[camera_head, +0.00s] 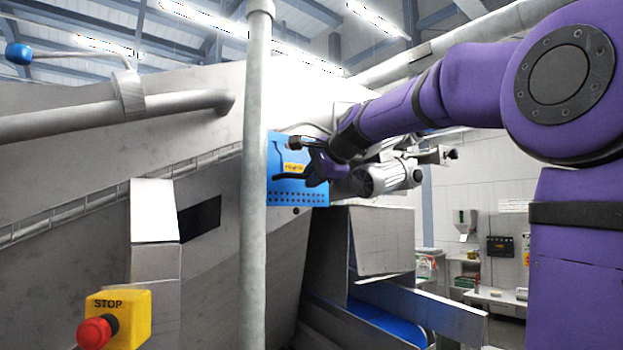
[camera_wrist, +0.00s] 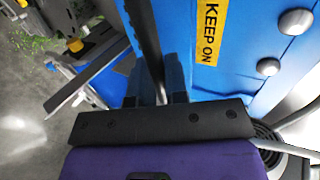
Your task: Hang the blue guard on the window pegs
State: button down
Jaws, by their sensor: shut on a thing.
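The blue guard (camera_head: 284,150) is a flat panel with a yellow label and rows of small holes along its lower edge. It is upright at the machine's side, partly behind a grey post. In the wrist view its blue face (camera_wrist: 235,75) fills the right side, with a "KEEP ON" label. My gripper (camera_wrist: 160,88) is shut on the guard's dark handle bar. Two rounded grey knobs (camera_wrist: 297,21) show at the guard's face; I cannot tell whether they are the pegs. The window is not clearly visible, and I cannot tell whether the guard touches the machine.
The grey post (camera_head: 256,180) stands in front of the guard's left edge. A motor (camera_head: 385,178) is right of the guard. A blue conveyor belt (camera_head: 375,322) runs below. A red stop button (camera_head: 95,332) is at the lower left.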

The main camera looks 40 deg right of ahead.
jog(key=shift+s+t, duration=0.2)
jog(key=shift+t, duration=0.1)
jog(key=shift+w+r, duration=0.1)
jog(key=w, duration=0.6)
jog(key=shift+w+a, duration=0.1)
jog(key=shift+w, duration=0.3)
dwell(1.0)
jog(key=shift+w, duration=0.3)
jog(key=shift+w, duration=1.1)
jog(key=shift+t, duration=0.3)
jog(key=shift+f, duration=2.4)
jog(key=c, duration=1.1)
grip_release()
jog(key=shift+o, duration=0.2)
